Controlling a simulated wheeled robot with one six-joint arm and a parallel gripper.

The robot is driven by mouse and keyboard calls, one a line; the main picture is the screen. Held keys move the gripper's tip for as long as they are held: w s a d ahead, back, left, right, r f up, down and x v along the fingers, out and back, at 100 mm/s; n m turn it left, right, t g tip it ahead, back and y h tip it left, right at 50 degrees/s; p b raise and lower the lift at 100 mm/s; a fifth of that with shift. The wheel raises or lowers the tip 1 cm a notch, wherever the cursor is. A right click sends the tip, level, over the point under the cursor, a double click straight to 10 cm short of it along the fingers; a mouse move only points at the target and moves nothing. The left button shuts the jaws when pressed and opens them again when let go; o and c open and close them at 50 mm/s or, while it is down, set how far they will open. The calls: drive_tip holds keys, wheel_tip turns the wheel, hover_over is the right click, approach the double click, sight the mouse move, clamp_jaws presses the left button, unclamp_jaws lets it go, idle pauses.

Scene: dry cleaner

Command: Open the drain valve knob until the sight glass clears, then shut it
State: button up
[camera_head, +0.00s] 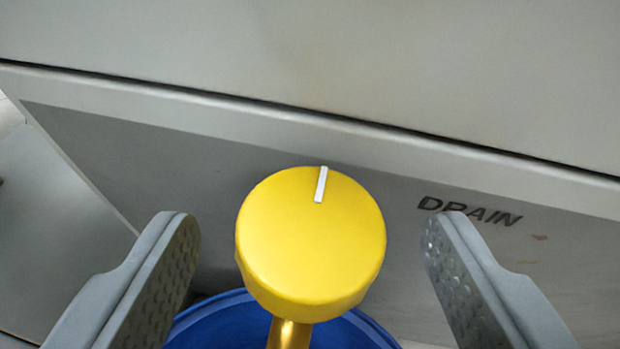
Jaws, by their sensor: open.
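The yellow drain valve knob (310,245) is in the middle of the view, with a white mark (321,184) near its top edge, pointing up and very slightly right. A brass-coloured stem (289,334) shows below the knob. My gripper (312,230) is open, with one grey finger on each side of the knob. There is a gap between each finger and the knob, so neither appears to touch it. The sight glass is not in view.
A grey panel (125,152) lettered DRAIN (469,212) lies behind the knob, under the pale machine body (350,60). A blue round container (222,312) sits below the knob, partly hidden by it. Pale floor or surface shows at the far left.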

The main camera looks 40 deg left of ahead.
drive_tip(key=shift+w+a+f, duration=0.25)
drive_tip(key=shift+w+a, duration=0.1)
drive_tip(key=shift+a, duration=0.05)
drive_tip(key=c, duration=1)
drive_tip(key=shift+a+m+t, duration=0.1)
drive_tip(key=shift+m+t, duration=0.2)
drive_tip(key=shift+m, duration=0.1)
drive_tip(key=m+h, duration=0.1)
drive_tip(key=m+t+h, duration=0.2)
drive_tip(key=h, duration=0.1)
drive_tip(key=shift+s+a, duration=0.2)
drive_tip(key=shift+a, duration=0.05)
drive_tip(key=shift+a+m+t+h, duration=0.15)
drive_tip(key=shift+m+t+h, duration=0.55)
drive_tip(key=shift+m+h, duration=1.35)
